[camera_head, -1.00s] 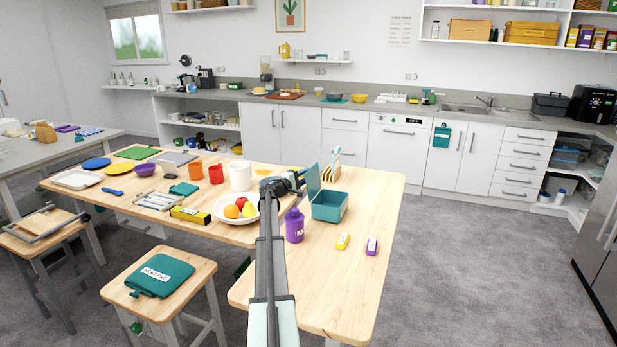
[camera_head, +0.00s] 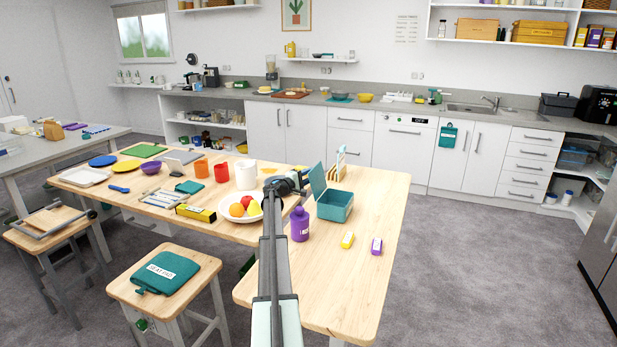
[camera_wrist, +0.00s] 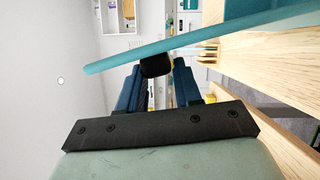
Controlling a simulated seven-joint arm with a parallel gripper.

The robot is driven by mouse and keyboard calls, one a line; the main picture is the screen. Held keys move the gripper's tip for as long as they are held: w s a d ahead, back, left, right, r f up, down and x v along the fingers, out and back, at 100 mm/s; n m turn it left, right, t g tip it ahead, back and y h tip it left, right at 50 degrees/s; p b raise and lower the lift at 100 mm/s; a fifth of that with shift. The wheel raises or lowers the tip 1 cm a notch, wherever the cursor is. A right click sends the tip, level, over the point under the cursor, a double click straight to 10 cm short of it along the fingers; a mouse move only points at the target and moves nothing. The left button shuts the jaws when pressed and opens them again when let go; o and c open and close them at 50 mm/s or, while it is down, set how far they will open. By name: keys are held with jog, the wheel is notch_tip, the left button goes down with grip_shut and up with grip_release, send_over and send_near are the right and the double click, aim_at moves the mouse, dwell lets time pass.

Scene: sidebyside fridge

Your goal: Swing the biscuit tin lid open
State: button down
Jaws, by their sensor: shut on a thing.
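The biscuit tin (camera_head: 334,207) is a teal box on the wooden table. Its teal lid (camera_head: 318,178) stands steeply raised at the left side of the tin, so the tin is open. My gripper (camera_head: 302,179) is at the outer, left side of the lid. In the wrist view the lid shows edge-on as a long teal strip (camera_wrist: 200,38). There the blue fingers of my gripper (camera_wrist: 157,72) are shut on a small black knob (camera_wrist: 156,65) against the lid. The fingertips are partly hidden by the knob and lid.
A purple bottle (camera_head: 299,224) stands close to my arm, in front of the tin. A fruit plate (camera_head: 228,214) and a white canister (camera_head: 246,176) are to the left. A wooden rack (camera_head: 340,165) is behind the tin.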

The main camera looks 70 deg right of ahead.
jog(key=shift+s+f, duration=0.1)
jog(key=shift+f, duration=0.2)
jog(key=c, duration=1.1)
grip_release()
jog(key=shift+o, duration=1.3)
jog(key=shift+r, duration=0.15)
jog(key=v, duration=1.3)
jog(key=shift+w+a, duration=0.25)
jog(key=shift+a, duration=0.1)
